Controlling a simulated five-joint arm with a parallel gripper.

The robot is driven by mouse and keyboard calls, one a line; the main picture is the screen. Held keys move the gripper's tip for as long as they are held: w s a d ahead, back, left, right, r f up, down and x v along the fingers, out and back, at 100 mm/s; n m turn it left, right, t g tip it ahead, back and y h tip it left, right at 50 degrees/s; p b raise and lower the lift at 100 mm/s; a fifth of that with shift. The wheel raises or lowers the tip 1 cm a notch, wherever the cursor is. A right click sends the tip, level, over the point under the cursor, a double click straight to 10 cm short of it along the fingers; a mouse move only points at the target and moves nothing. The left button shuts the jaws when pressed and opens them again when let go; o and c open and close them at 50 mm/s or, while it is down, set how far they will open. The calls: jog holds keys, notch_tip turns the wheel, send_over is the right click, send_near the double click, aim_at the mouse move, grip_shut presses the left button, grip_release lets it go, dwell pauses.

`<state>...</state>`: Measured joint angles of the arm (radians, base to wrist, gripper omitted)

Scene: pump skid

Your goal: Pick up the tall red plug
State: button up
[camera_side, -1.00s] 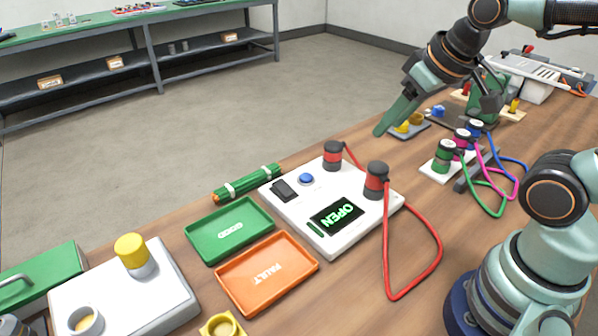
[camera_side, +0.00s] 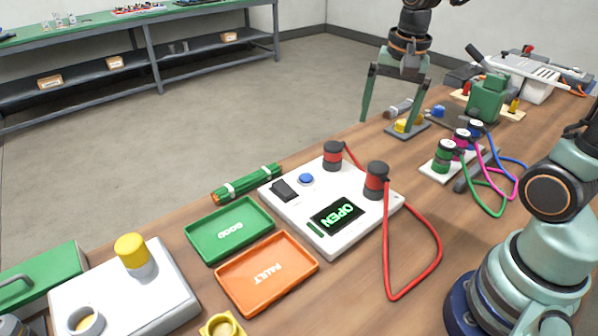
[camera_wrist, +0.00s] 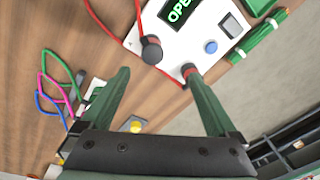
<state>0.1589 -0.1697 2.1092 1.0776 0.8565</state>
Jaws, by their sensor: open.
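Two red plugs with black tops and bases stand upright on the white test box (camera_side: 276,207), which reads OPEN. The nearer red plug (camera_side: 377,182) looks taller than the farther red plug (camera_side: 333,156), though it is closer to the camera. A red cable loops off them. In the wrist view, the nearer plug (camera_wrist: 151,50) and the farther plug (camera_wrist: 190,73) show beyond my fingertips, the farther one by the right fingertip. My gripper (camera_side: 390,119) points down, open and empty, behind and right of the box. It also shows in the wrist view (camera_wrist: 157,75).
Green (camera_side: 230,258) and orange (camera_side: 225,290) trays lie left of the box. Plugs with green, pink and blue cables stand on a white strip (camera_side: 437,171) at right. A green block (camera_side: 487,100) and a yellow part (camera_side: 401,125) are near my gripper.

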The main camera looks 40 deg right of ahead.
aim_at(378, 166)
jog(key=f+m, duration=0.1)
jog(key=f, duration=0.3)
jog(key=d+f+m+g, duration=0.1)
jog(key=f, duration=0.4)
jog(key=w+d+f+m, duration=0.1)
jog(key=f+m, duration=0.1)
jog(key=f, duration=0.3)
jog(key=shift+w+f, duration=0.1)
jog(key=shift+f, duration=0.05)
jog(key=shift+c, duration=0.3)
grip_shut()
